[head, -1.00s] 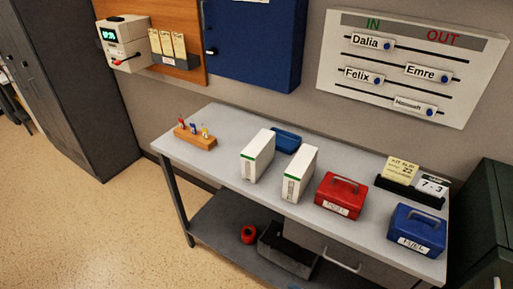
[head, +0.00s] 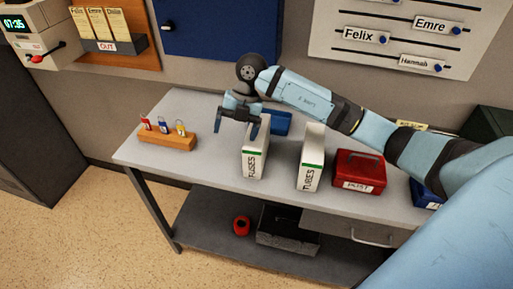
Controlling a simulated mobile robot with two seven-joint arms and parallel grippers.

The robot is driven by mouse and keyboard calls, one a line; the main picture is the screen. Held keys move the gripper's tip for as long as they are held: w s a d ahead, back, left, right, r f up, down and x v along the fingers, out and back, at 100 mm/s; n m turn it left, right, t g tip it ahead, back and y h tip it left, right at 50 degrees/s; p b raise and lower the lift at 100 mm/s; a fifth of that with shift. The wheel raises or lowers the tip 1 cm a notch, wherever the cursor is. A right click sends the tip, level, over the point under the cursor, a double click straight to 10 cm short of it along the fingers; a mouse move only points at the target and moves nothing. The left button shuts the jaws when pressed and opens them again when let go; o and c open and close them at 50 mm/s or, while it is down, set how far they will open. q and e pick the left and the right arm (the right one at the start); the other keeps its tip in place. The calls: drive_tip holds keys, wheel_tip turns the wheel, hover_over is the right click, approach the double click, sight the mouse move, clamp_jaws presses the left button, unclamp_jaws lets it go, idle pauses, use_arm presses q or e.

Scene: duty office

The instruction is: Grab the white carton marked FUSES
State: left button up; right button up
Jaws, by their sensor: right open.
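The white carton marked FUSES (head: 253,160) stands upright on the grey table, with its lettered narrow side facing me. My right gripper (head: 238,132) comes in from the right and hangs at the top of this carton, pointing down. Its fingers are spread open, one left of the carton's top and one in front of or over it. I cannot tell whether they touch the carton. The arm and gripper hide part of the carton's top. A similar white carton marked TUBES (head: 310,165) stands just right of it. My left gripper is not in view.
A blue tray (head: 281,123) lies behind the cartons. A red box (head: 359,172) and a partly hidden blue box (head: 424,196) stand to the right. A wooden block with coloured tags (head: 167,141) stands left. The table (head: 215,172) is clear between block and carton.

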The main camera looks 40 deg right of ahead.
sight(257, 138)
drive_tip(key=d+r+h, duration=0.1)
drive_tip(key=d, duration=0.1)
drive_tip(key=w+d+r+m+h, duration=0.1)
drive_tip(key=d, duration=0.2)
drive_tip(key=d+r+m+h, duration=0.1)
drive_tip(key=d+r+h, duration=0.1)
drive_tip(key=shift+w+d, duration=0.35)
drive_tip(key=shift+d, duration=0.05)
wheel_tip(257, 138, down, 8)
drive_tip(key=shift+w+d+r+p, duration=0.1)
drive_tip(key=shift+p, duration=0.3)
wheel_tip(257, 138, down, 6)
drive_tip(key=shift+d+r+p, duration=0.1)
drive_tip(key=shift+r+p, duration=0.05)
drive_tip(key=shift+p, duration=0.6)
drive_tip(key=c, duration=1.2)
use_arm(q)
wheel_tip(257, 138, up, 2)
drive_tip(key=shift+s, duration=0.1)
use_arm(e)
drive_tip(key=shift+r, duration=0.15)
